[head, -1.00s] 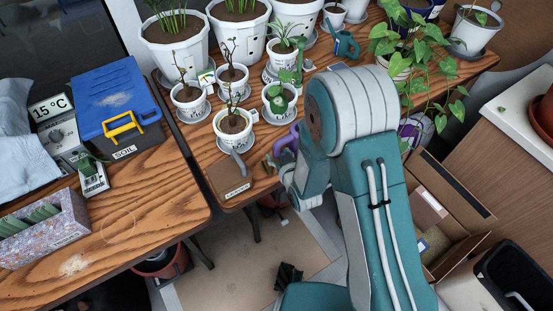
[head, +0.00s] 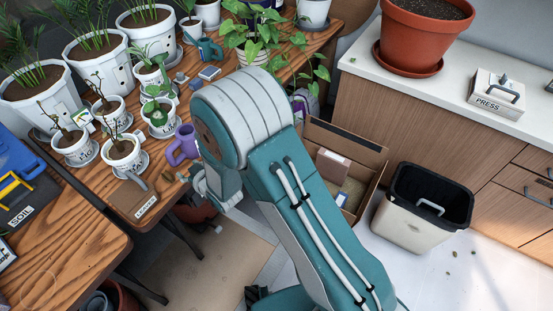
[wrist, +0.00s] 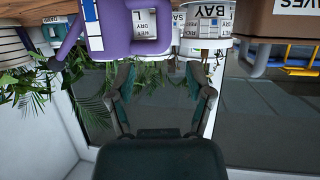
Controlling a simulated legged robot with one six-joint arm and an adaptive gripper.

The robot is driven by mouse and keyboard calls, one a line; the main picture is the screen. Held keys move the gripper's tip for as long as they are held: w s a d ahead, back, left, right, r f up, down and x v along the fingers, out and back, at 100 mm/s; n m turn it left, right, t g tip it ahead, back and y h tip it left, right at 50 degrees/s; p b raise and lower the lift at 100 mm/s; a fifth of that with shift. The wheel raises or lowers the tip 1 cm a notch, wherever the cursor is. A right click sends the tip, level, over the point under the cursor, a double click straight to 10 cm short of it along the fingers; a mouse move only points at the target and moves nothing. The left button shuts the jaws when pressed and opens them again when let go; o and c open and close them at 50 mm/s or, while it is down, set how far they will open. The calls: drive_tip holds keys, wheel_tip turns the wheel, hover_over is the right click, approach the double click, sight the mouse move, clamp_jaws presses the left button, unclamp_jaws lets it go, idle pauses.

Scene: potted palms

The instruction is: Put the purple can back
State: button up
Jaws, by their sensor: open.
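The purple can (head: 181,147) stands on the wooden table near its front edge, just left of my arm in the head view. It is big and near at the top of the wrist view (wrist: 125,38), where the scene appears upside down. My gripper (wrist: 160,80) is open, its two fingers apart with nothing between them. The can lies just beyond the fingertips, apart from them as far as I can tell. In the head view my arm hides the fingers.
Several white pots with plants (head: 122,152) stand left of and behind the can. A brown box marked LEAVES (head: 128,202) is at the table's front corner. A teal can (head: 203,52) stands farther back. A cardboard box (head: 365,150) and a bin (head: 420,225) are on the floor at right.

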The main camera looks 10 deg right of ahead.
drive_tip(key=s+d+r+m+g+h, duration=0.1)
drive_tip(key=s+d+r+m+h, duration=0.15)
drive_tip(key=d+r, duration=0.75)
drive_tip(key=s+d+r+m+h, duration=0.1)
drive_tip(key=d+r+m+h, duration=0.15)
drive_tip(key=d+r, duration=0.75)
drive_tip(key=s+d+r+m+g+h, duration=0.1)
drive_tip(key=s+d+r+g, duration=0.1)
drive_tip(key=s+d, duration=0.4)
drive_tip(key=s+d+r+m+g+h, duration=0.1)
drive_tip(key=s+d+r, duration=0.3)
drive_tip(key=s, duration=1)
drive_tip(key=shift+s+d+r+m+g+h, duration=0.2)
drive_tip(key=shift+s+d+m+g+h, duration=0.15)
drive_tip(key=shift+d+g+h, duration=0.35)
drive_tip(key=shift+d, duration=0.15)
